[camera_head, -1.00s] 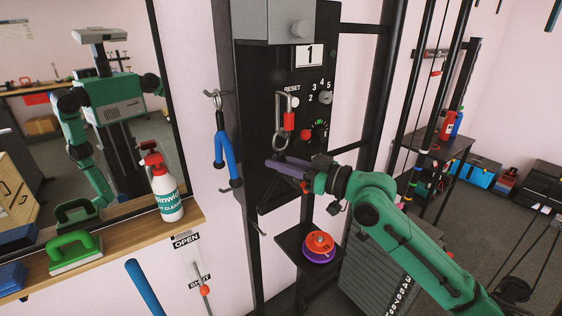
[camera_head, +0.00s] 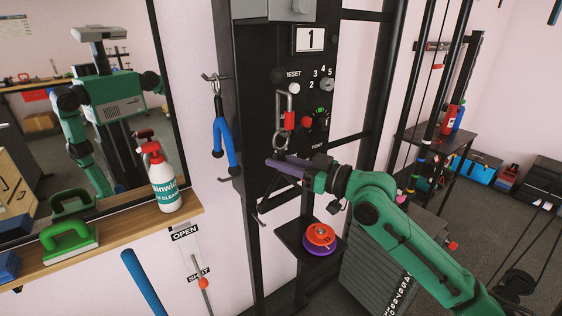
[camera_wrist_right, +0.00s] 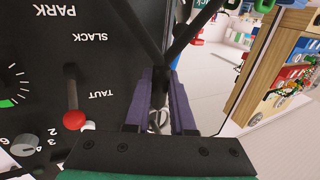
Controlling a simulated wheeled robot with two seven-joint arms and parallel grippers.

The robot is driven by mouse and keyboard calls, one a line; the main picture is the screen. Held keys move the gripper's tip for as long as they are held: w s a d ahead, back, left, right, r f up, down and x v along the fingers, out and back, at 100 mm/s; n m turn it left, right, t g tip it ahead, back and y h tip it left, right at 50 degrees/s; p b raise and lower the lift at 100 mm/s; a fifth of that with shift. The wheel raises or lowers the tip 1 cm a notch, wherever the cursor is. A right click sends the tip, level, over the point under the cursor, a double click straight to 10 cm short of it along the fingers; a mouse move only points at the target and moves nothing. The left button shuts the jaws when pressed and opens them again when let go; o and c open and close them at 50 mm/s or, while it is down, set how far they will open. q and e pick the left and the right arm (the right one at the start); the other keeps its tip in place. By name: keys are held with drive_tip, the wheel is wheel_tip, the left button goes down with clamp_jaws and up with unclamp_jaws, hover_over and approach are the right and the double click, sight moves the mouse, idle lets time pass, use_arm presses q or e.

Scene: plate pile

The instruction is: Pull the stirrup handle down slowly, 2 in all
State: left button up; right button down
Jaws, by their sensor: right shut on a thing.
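The stirrup handle is a dark frame hanging below a steel carabiner with a red sleeve (camera_head: 289,121), in front of the black panel. My right gripper (camera_head: 284,165), with purple fingers, is shut on the stirrup handle and mostly hides it in the head view. In the right wrist view, black straps (camera_wrist_right: 150,38) of the handle meet in a V between the purple fingers of my right gripper (camera_wrist_right: 160,112). The counter (camera_head: 309,40) on the panel reads 1. My left gripper is not in view.
A red-tipped lever (camera_wrist_right: 74,118) sits by the TAUT mark, close to my right gripper. A blue Y-shaped strap (camera_head: 222,140) hangs on a hook at left. An orange and purple disc stack (camera_head: 320,238) sits on a small shelf below. A spray bottle (camera_head: 163,180) stands on the ledge.

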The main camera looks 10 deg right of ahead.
sight(281, 195)
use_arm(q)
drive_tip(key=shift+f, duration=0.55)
use_arm(e)
drive_tip(key=shift+f, duration=0.9)
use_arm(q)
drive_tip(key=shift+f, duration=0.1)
use_arm(e)
drive_tip(key=shift+f, duration=0.1)
use_arm(q)
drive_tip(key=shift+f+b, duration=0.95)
drive_tip(key=shift+b, duration=0.25)
use_arm(e)
drive_tip(key=shift+f, duration=1.05)
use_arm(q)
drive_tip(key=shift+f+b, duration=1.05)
use_arm(e)
drive_tip(key=shift+f, duration=1.15)
drive_tip(key=shift+f+b, duration=0.6)
drive_tip(key=shift+f, duration=0.1)
use_arm(q)
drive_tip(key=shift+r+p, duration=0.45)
drive_tip(key=shift+p, duration=0.6)
use_arm(e)
drive_tip(key=shift+r, duration=1.4)
